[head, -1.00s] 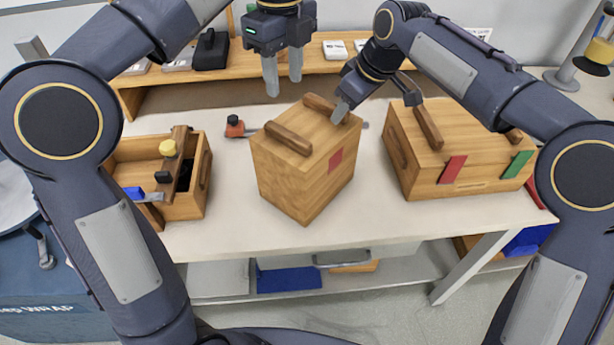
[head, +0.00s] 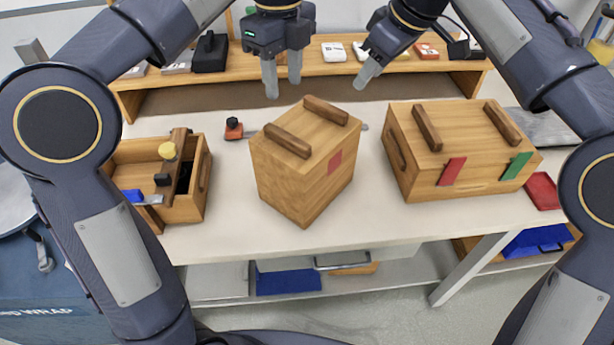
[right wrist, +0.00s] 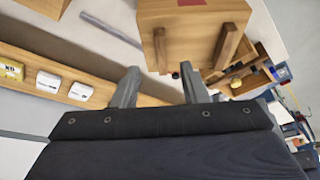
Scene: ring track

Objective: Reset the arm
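My left gripper (head: 283,82) hangs above the back of the table, behind the middle wooden box, with its two fingers a little apart and nothing between them. My right gripper (head: 366,76) is raised behind and to the right of the middle box in the head view, clear of it. In the right wrist view its two fingers (right wrist: 160,90) are spread wide with nothing between them. The middle wooden box (head: 305,165) stands on the table with two dark handle bars on top and a red patch on its side. It also shows in the right wrist view (right wrist: 180,18).
A wider wooden box (head: 455,150) with red and green tabs stands at the right. An open wooden box (head: 205,185) with tools stands at the left. A raised wooden shelf (head: 335,66) with small items runs along the back. The white table's (head: 235,235) front strip is clear.

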